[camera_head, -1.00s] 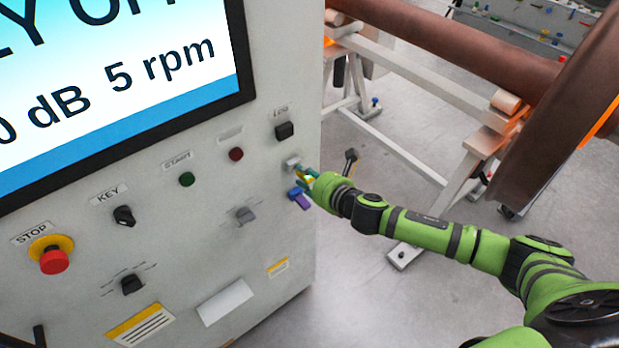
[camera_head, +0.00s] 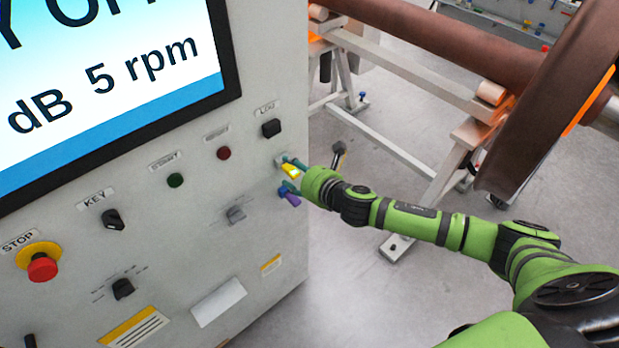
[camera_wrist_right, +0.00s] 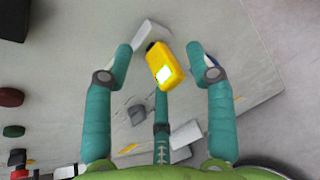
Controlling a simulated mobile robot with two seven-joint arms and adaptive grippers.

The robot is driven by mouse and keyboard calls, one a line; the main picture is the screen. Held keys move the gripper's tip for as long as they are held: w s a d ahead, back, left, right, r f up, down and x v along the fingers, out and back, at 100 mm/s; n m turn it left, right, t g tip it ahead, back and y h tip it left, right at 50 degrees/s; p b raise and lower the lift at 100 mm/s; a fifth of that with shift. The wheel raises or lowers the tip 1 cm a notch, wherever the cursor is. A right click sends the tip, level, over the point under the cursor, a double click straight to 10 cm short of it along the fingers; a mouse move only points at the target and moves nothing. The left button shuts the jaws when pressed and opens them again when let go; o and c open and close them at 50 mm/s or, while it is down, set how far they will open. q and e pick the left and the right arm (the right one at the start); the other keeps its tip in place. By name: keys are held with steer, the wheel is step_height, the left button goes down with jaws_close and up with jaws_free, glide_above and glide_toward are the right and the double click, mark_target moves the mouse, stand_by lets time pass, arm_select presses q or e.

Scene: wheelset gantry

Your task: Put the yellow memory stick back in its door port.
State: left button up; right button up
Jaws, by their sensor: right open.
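The yellow memory stick (camera_head: 291,171) is at the door panel near its right edge, below the black LOG knob. In the right wrist view the stick (camera_wrist_right: 165,68) has a white label, and its dark end meets a pale grey port block (camera_wrist_right: 151,34). I cannot tell how deep it sits. My right gripper (camera_wrist_right: 160,50) is open. Its teal fingers stand on both sides of the stick with gaps, and a third finger lies below. The right gripper also shows in the head view (camera_head: 292,174), at the panel. My left gripper is not in view.
A grey switch (camera_head: 236,214), a green button (camera_head: 175,180) and the red stop button (camera_head: 42,267) are further left. The gantry frame (camera_head: 420,180) stands right of the cabinet.

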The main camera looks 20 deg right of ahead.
steer(key=v, duration=1.1)
steer(key=shift+s, duration=0.1)
steer(key=d+f+m+g+h+b, duration=0.1)
steer(key=d+f+m, duration=0.1)
steer(key=f+m, duration=0.35)
steer(key=w+d+f+m+h+b, duration=0.1)
steer(key=d+f+m, duration=0.1)
steer(key=f, duration=0.6)
steer(key=d+f+m+g+h+b, duration=0.1)
steer(key=d+f+m, duration=0.25)
steer(key=f, duration=0.25)
steer(key=s+d+f+m+g+h+b, duration=0.15)
steer(key=s+f+m, duration=0.25)
steer(key=f, duration=0.5)
steer(key=s+d+f+m+g+b, duration=0.1)
steer(key=s+f+m+g, duration=0.1)
steer(key=s+f+m, duration=0.45)
steer(key=s+a+f+m+g, duration=0.2)
steer(key=s+f+m, duration=0.2)
steer(key=s+f, duration=0.3)
steer(key=s+a+f+m+g+b, duration=0.1)
steer(key=s+f, duration=0.5)
steer(key=s, duration=0.7)
steer(key=s+a+f+m+g+b, duration=0.1)
steer(key=s+a+f+m+g, duration=0.2)
steer(key=s, duration=0.8)
step_height(320, 180, down, 5)
steer(key=a+m, duration=0.2)
steer(key=m, duration=0.1)
steer(key=shift+m, duration=0.35)
